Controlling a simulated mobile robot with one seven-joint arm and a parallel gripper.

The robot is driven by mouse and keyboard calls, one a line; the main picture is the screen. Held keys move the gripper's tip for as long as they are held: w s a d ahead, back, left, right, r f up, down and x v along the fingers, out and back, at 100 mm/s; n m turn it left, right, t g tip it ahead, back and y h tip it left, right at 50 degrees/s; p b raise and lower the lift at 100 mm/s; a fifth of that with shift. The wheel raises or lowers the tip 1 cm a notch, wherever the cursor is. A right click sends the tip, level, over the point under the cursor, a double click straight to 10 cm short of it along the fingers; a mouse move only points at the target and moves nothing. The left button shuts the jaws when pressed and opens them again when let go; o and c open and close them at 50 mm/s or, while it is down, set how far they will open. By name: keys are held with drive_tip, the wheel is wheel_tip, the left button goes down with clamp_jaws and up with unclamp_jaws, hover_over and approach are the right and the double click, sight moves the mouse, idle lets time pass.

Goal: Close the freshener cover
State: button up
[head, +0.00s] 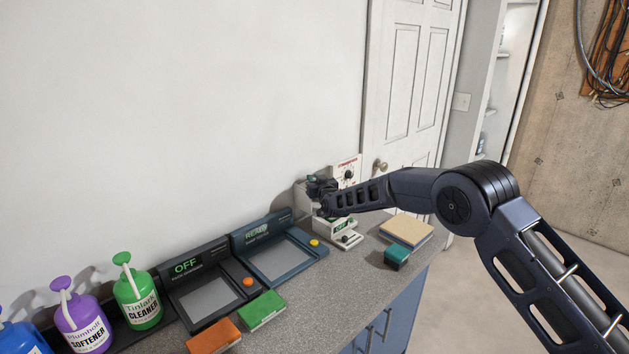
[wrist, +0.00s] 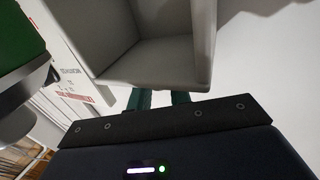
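The freshener unit (head: 346,177) is a white device with a dial and red lettering, against the wall at the far end of the counter. In the wrist view a light grey hollow, box-like part (wrist: 150,62) shows close up, its open side facing the camera; it looks like the cover, standing open. My gripper (head: 322,188) is at the left part of the unit in the head view. In the wrist view two dark green fingers (wrist: 160,98) show a little apart at the lower edge of the grey part, which hides their tips. I cannot tell whether they touch or grip it.
A tan block (head: 406,229) and a teal block (head: 396,256) lie right of the unit. Two dark panels (head: 278,258) stand to its left, with green (head: 262,309) and orange (head: 213,337) blocks in front. Several pump bottles (head: 137,297) stand further left. A white door (head: 410,85) is behind.

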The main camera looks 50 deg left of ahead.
clamp_jaws()
